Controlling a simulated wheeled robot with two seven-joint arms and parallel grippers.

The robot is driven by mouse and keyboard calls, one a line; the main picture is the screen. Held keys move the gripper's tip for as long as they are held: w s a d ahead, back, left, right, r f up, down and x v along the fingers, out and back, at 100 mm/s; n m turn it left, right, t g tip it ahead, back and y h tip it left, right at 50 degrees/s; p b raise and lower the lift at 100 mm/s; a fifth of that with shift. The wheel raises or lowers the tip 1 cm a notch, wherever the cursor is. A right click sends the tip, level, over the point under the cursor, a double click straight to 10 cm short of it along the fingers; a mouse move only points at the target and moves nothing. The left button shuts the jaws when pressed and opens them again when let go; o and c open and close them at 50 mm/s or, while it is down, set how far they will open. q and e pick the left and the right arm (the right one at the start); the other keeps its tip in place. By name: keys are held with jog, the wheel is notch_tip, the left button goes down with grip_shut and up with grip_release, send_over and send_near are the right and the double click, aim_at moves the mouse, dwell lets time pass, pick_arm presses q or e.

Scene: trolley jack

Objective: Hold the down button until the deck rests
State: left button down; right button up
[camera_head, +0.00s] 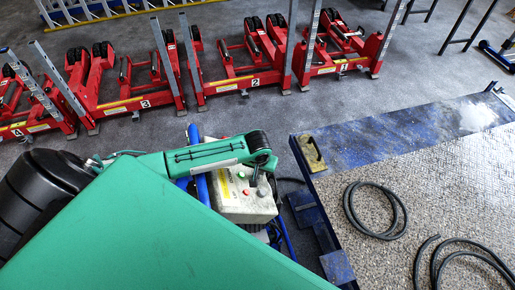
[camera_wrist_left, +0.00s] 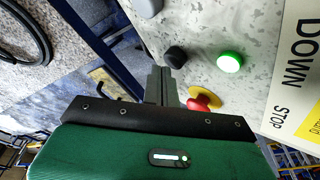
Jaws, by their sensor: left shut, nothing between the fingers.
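The control box (camera_head: 248,207) stands beside the deck, with small buttons on its pale top. In the left wrist view its panel (camera_wrist_left: 205,35) carries a black button (camera_wrist_left: 175,57), a green button (camera_wrist_left: 229,62), a grey button (camera_wrist_left: 148,8) and a red stop knob (camera_wrist_left: 203,100) on yellow. A label (camera_wrist_left: 300,75) reads DOWN and STOP; which button DOWN marks is unclear. My left gripper (camera_wrist_left: 160,72) is shut and empty, its tip close to the black button; contact cannot be told. It also shows above the box (camera_head: 254,178). The blue-edged deck (camera_head: 385,137) lies at right; its height is unclear.
Red numbered lift columns (camera_head: 235,85) stand in a row along the back. Black hoses (camera_head: 375,210) lie coiled on the deck's patterned surface. A yellowish block (camera_head: 312,154) with a black handle sits at the deck corner. Grey floor between is clear.

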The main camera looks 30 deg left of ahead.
pick_arm(q)
jog(key=shift+w+d+r, duration=0.15)
jog(key=shift+r, duration=0.15)
jog(key=shift+w+d+r, duration=0.35)
jog(key=shift+w+r, duration=0.05)
jog(key=shift+r, duration=0.25)
jog(key=shift+w+d+r, duration=0.35)
jog(key=shift+r, duration=0.3)
jog(key=shift+w+d+r, duration=0.35)
jog(key=shift+w+r, duration=0.05)
jog(key=shift+r, duration=0.25)
